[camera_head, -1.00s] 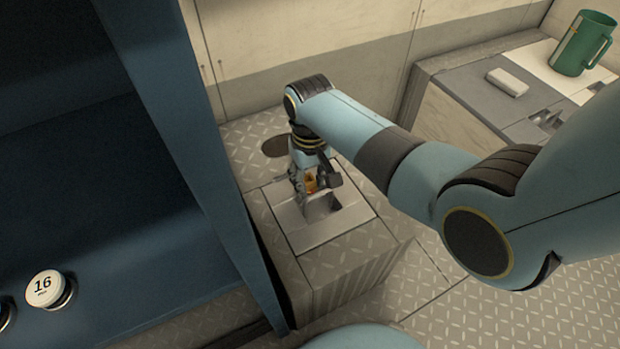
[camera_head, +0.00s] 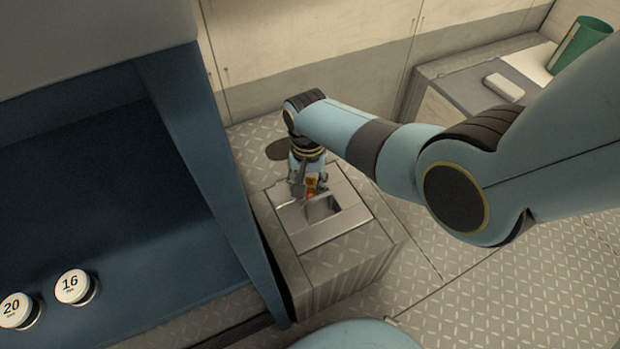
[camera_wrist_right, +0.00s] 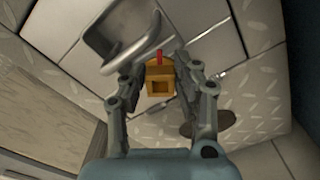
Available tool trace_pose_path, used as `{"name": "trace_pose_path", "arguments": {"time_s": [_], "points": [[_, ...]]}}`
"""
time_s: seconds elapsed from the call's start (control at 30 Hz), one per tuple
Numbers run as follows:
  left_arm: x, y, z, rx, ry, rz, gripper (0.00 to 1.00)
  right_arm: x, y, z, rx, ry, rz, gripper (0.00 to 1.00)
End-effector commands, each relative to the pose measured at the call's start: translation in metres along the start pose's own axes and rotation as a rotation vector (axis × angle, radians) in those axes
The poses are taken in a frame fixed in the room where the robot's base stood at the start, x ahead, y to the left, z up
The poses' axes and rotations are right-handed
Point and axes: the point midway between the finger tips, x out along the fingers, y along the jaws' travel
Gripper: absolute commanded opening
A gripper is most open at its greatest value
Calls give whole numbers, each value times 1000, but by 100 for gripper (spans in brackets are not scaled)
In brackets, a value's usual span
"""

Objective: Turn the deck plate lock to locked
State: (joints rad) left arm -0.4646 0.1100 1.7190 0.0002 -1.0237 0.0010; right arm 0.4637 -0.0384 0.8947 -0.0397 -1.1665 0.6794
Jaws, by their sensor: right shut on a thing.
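The deck plate (camera_head: 342,223) is a grey metal plate with a square recess, set in the top of a low tread-patterned box. Its lock is a small orange-yellow knob (camera_wrist_right: 160,86) with a red pointer mark that points up in the right wrist view. The knob shows only partly in the head view (camera_head: 311,187). My right gripper (camera_wrist_right: 160,80) is shut on the knob, with one finger on each side of it; it points down over the plate in the head view (camera_head: 308,190). Any lock markings are too small to read. My left gripper is out of view.
A blue cabinet (camera_head: 185,150) with round numbered caps (camera_head: 73,287) stands to the left. At the right, a bench (camera_head: 445,88) carries a white block (camera_head: 504,87) and a green mug (camera_head: 580,45). A dark round patch (camera_head: 279,150) lies on the floor behind the box.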

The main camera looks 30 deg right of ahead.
Motion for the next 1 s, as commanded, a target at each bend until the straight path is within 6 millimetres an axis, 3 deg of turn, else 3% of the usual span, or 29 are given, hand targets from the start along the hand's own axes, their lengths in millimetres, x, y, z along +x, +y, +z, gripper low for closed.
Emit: {"name": "trace_pose_path", "arguments": {"time_s": [0.4,1.0], "points": [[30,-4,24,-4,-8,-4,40,-2,-5,-2,395,1,-1,0],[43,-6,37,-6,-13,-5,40,0,-9,-5,873,1,-1,0]]}}
